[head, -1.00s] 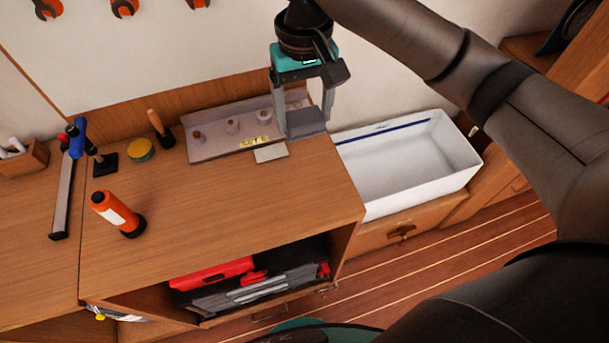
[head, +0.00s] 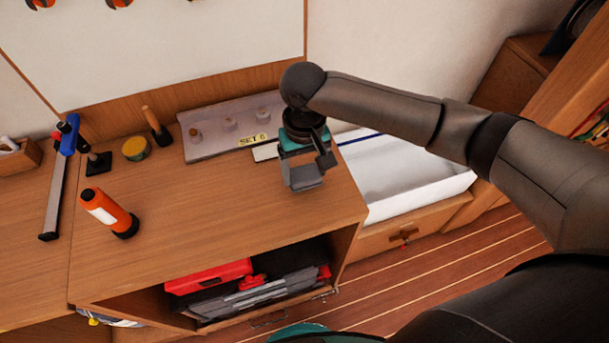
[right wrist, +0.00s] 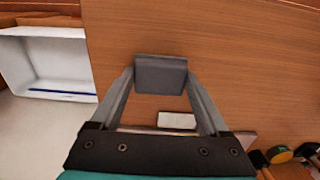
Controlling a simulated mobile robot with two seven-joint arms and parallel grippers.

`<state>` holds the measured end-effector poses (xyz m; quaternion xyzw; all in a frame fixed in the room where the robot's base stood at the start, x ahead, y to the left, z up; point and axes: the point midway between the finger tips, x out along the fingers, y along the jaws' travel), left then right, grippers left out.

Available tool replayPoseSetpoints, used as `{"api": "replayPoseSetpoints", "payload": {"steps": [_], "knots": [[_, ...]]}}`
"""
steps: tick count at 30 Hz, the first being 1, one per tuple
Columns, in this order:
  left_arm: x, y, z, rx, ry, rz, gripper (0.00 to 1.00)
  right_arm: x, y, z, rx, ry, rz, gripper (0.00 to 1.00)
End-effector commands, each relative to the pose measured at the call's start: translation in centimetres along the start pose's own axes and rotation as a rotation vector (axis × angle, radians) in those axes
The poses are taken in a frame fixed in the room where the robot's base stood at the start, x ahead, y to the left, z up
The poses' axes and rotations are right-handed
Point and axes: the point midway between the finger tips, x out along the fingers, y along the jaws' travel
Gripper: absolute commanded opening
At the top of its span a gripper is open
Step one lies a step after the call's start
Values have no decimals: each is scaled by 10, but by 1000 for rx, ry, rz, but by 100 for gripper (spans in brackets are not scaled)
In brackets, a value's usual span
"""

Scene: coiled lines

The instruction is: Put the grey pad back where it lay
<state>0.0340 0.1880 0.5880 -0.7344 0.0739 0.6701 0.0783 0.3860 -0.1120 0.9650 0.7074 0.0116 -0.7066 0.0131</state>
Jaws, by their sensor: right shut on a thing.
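The grey pad (head: 307,178) is a flat dark grey piece between the fingers of my right gripper (head: 308,172). In the right wrist view the pad (right wrist: 160,76) sits between both fingertips (right wrist: 160,82), and the gripper is shut on it. The gripper points down over the right part of the wooden worktop (head: 225,235). I cannot tell whether the pad touches the wood. My left gripper is not in view.
A pale tray with several knobs (head: 207,142) and a "SET 6" label stands behind the gripper, with a small white plate (head: 264,153) at its front. A white bin (head: 435,188) is to the right. The worktop's middle is clear.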

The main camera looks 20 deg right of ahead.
Motion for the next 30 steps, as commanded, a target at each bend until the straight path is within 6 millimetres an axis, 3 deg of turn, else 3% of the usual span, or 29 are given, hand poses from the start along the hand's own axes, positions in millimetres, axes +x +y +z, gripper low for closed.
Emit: {"api": "replayPoseSetpoints", "payload": {"steps": [4,15,16,21,30], "knots": [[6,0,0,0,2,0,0,23,0,1,0,-2,0,27],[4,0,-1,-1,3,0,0,26,0,0,0,-1,0,27],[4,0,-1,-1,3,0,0,26,0,0,-1,0,0,81],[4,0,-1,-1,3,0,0,25,0,0,0,0,0,100],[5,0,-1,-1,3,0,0,23,0,0,0,1,-1,100]]}}
